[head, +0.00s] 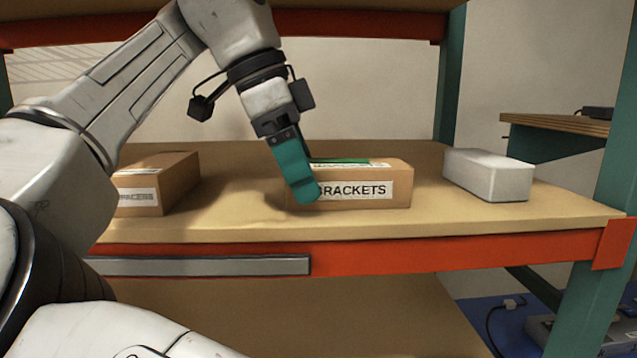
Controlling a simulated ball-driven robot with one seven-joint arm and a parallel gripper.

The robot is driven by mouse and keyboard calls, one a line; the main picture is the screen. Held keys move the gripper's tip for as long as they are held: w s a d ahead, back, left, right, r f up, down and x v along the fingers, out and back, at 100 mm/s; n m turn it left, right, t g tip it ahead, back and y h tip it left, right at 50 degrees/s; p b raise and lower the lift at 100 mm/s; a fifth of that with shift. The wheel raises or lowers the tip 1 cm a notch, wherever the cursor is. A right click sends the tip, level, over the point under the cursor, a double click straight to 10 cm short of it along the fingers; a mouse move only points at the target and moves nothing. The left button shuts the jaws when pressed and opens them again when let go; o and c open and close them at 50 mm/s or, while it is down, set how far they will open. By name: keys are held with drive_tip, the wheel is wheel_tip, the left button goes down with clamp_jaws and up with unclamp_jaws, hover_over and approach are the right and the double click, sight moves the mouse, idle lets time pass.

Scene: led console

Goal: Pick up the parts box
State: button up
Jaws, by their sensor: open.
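A brown cardboard box labelled "BRACKETS" (395,172) sits on the middle of the wooden shelf. My gripper (308,184) is open at the left part of this box. One teal finger hangs down in front of its front face and hides the start of the label. A green strip shows along the top of the box; I cannot tell whether it is the other finger or part of the box. I cannot tell whether the near finger touches the cardboard. A second brown box (180,182) stands to the left, its label partly hidden by my arm.
A white box (505,182) stands on the shelf (245,212) to the right, with a gap beside the brackets box. An orange beam (430,258) runs along the front edge. Another shelf (365,5) is overhead. A teal post (590,260) stands at the right.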

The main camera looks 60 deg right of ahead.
sight(350, 161)
drive_tip(key=s+d, duration=0.1)
drive_tip(key=s, duration=0.1)
drive_tip(key=s+d, duration=0.2)
drive_tip(key=shift+s+d, duration=0.3)
drive_tip(key=shift+s, duration=0.1)
drive_tip(key=shift+s+f, duration=0.1)
drive_tip(key=shift+f, duration=0.4)
drive_tip(key=shift+d, duration=0.1)
drive_tip(key=c, duration=1.1)
drive_tip(key=shift+r+p, duration=0.2)
drive_tip(key=shift+p, duration=0.3)
drive_tip(key=shift+r+p, duration=0.4)
drive_tip(key=shift+p, duration=0.2)
drive_tip(key=shift+r+p, duration=0.2)
drive_tip(key=shift+p, duration=0.15)
